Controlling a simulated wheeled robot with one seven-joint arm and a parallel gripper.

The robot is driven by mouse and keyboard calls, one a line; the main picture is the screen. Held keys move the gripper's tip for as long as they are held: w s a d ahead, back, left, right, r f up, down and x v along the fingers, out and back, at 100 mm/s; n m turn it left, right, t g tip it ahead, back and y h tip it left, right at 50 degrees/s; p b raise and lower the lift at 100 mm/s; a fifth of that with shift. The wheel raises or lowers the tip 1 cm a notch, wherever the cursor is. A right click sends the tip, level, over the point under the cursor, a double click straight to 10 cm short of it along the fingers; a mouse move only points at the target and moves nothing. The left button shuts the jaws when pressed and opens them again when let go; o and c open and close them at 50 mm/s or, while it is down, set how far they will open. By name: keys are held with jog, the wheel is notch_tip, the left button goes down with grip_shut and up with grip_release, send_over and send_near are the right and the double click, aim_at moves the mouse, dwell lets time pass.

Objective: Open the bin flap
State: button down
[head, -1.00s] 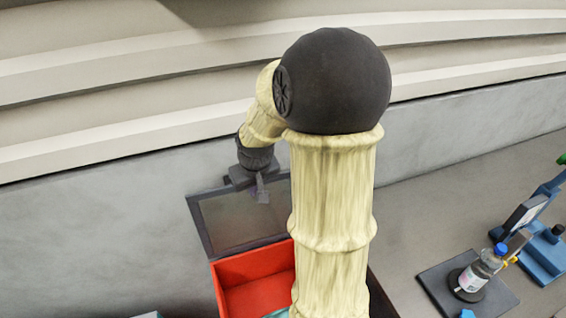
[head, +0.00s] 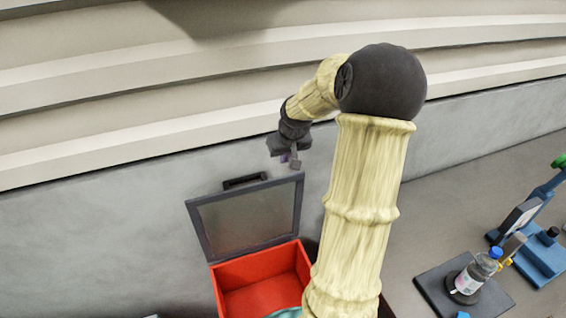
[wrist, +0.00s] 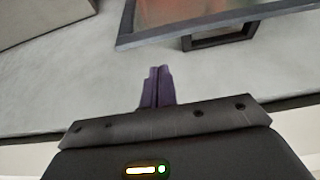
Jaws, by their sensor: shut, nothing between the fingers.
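The bin flap (head: 203,233) is a dark-framed panel with a see-through middle. In the head view it stands raised at the back edge of the red bin (head: 262,268), whose inside shows. A dark handle (head: 245,181) sticks out beyond the flap's upper edge. My gripper (head: 294,162) is above the flap's upper right corner, apart from it, with its fingers shut and empty. In the wrist view the purple fingers (wrist: 158,85) are together, below and left of the flap's frame (wrist: 190,30) and the handle (wrist: 220,40). My arm hides the bin's right side.
A grey wall (head: 90,240) rises behind the bin. To the right, a bottle with a blue cap (head: 474,275) stands on a dark plate (head: 432,286), beside a blue device (head: 541,258). The grey counter between my arm and the plate is clear.

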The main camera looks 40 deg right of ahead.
jog(key=p+x, duration=0.1)
jog(key=x, duration=0.7)
jog(key=shift+w+a+f+p, duration=0.1)
jog(key=shift+w+f+p, duration=0.05)
jog(key=shift+f+p, duration=0.15)
jog(key=shift+w+f, duration=0.1)
jog(key=shift+f, duration=0.2)
